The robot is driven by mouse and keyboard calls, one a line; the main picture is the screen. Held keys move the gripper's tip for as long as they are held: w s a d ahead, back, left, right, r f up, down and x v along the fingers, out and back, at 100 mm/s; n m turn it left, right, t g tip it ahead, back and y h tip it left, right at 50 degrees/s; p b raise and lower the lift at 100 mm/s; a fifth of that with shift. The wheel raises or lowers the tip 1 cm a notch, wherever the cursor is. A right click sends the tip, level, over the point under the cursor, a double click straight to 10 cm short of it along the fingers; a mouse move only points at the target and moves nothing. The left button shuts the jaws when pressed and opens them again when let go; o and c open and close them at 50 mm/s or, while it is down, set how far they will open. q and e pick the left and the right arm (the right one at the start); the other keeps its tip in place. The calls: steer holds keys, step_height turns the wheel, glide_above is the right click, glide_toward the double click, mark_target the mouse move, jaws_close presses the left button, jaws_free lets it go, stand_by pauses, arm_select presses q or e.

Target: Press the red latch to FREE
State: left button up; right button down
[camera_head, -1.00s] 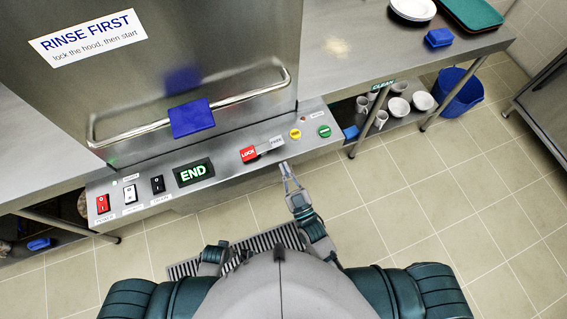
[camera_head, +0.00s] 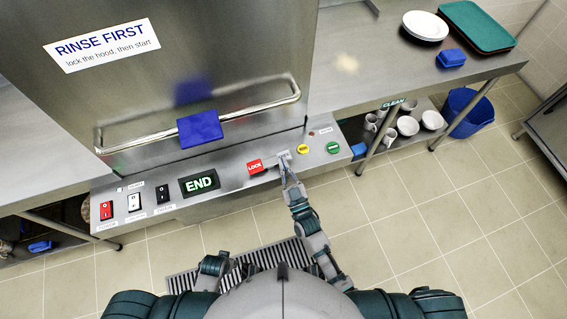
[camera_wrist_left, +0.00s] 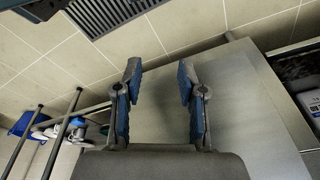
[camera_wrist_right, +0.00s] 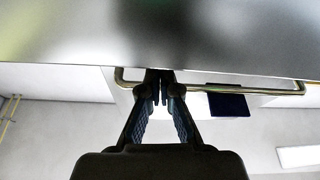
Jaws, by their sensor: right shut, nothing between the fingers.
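The red latch (camera_head: 255,166), marked LOCK, sits on the sloped steel control panel below the hood in the head view. Its grey end, to the right of the red part, is mostly covered by my right gripper (camera_head: 285,164). The right gripper is shut and empty, its tips at that grey end; whether they touch it I cannot tell. In the right wrist view its fingers (camera_wrist_right: 159,88) are together in front of a steel surface. My left gripper (camera_wrist_left: 159,75) is open and empty in the left wrist view, away from the latch.
A yellow button (camera_head: 303,149) and a green button (camera_head: 333,148) are right of the latch. The END display (camera_head: 199,183) and several switches are left. The hood handle (camera_head: 255,102) with a blue block (camera_head: 200,128) hangs above the panel.

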steer(key=m, duration=0.1)
steer(key=m+h, duration=0.1)
steer(key=m, duration=0.1)
steer(key=f+m+h, duration=0.1)
steer(key=shift+d+m+t, duration=0.25)
steer(key=shift+m+t, duration=0.05)
steer(key=shift+w+f+m+h, duration=0.1)
steer(key=shift+f+m+h, duration=0.15)
steer(key=shift+m, duration=0.25)
arm_select(q)
steer(key=shift+s+a+f, duration=0.1)
steer(key=shift+s+f, duration=0.2)
steer(key=shift+f, duration=0.45)
arm_select(e)
steer(key=shift+f, duration=0.1)
